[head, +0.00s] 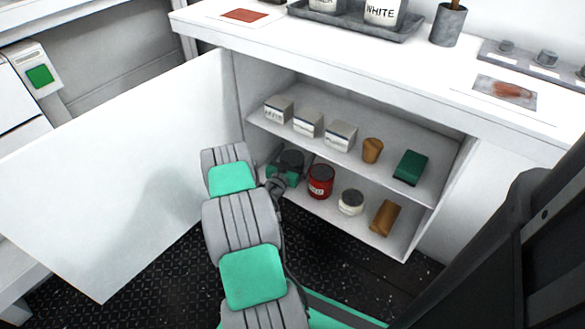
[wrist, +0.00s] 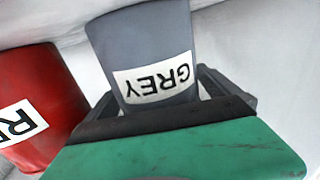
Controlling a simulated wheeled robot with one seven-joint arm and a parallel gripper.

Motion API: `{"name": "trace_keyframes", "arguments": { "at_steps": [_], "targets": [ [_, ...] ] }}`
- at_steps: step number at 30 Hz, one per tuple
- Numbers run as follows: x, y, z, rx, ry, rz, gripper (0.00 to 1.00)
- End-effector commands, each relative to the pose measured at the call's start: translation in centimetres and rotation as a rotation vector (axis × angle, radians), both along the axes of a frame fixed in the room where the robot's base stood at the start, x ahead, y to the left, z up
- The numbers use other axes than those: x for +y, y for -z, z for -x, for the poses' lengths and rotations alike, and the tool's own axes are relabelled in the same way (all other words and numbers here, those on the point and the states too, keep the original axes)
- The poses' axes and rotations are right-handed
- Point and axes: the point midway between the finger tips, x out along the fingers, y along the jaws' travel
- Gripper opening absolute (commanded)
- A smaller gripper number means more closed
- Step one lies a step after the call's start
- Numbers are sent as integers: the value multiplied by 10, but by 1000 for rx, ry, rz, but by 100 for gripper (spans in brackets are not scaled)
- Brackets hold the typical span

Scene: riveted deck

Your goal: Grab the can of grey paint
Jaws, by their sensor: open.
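The can of grey paint (head: 291,158) stands on the lower shelf of the open cabinet, at its left end, partly hidden by my gripper. In the wrist view the grey can (wrist: 140,42), with a white label reading GREY upside down, sits between the two fingers of my gripper (wrist: 163,92). The fingers are open, one on each side of it; I cannot tell whether either touches it. In the head view my gripper (head: 284,178) reaches into the lower shelf from the front.
A red can (head: 320,181) stands close to the right of the grey can; it also shows in the wrist view (wrist: 38,105). A white-labelled jar (head: 351,202) and a brown block (head: 385,218) are further right. The upper shelf (head: 290,130) is above, the open door (head: 120,170) left.

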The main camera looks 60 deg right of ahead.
Motion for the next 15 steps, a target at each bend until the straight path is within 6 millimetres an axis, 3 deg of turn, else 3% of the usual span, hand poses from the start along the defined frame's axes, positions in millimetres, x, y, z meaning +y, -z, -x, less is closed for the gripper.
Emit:
{"name": "trace_keyframes", "arguments": {
  "at_steps": [15],
  "targets": [
    [0,0,0,0,1,0,60]
  ]
}}
